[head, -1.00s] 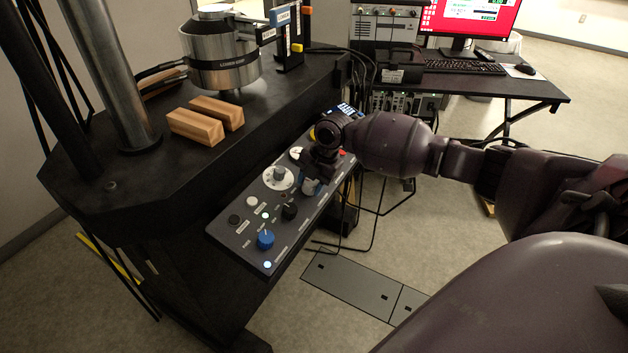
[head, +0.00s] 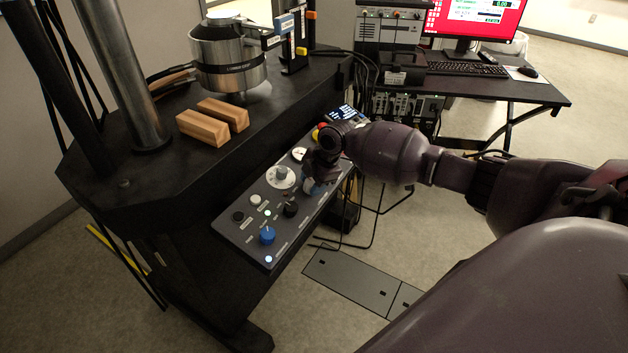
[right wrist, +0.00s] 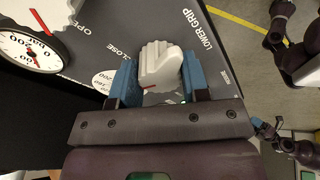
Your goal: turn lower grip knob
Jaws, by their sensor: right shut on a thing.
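The lower grip knob (right wrist: 160,66) is pale grey and ribbed, with a red pointer line, next to the printed words LOWER GRIP in the right wrist view. My right gripper (right wrist: 155,80) is shut on it, with a blue finger on each side. In the head view my right gripper (head: 315,184) reaches down onto the sloped dark control panel (head: 240,232) and hides most of the knob there. The red pointer slants toward the lower left in the right wrist view, near a white round patch beside CLOSE. My left gripper does not show in the head view.
The panel also carries a blue knob (head: 267,236), a black knob (head: 291,209), a white dial (head: 281,177) and a gauge (right wrist: 30,48). Two wooden blocks (head: 203,127) and a metal cylinder (head: 228,58) sit on the black machine table. A computer desk (head: 490,86) stands behind.

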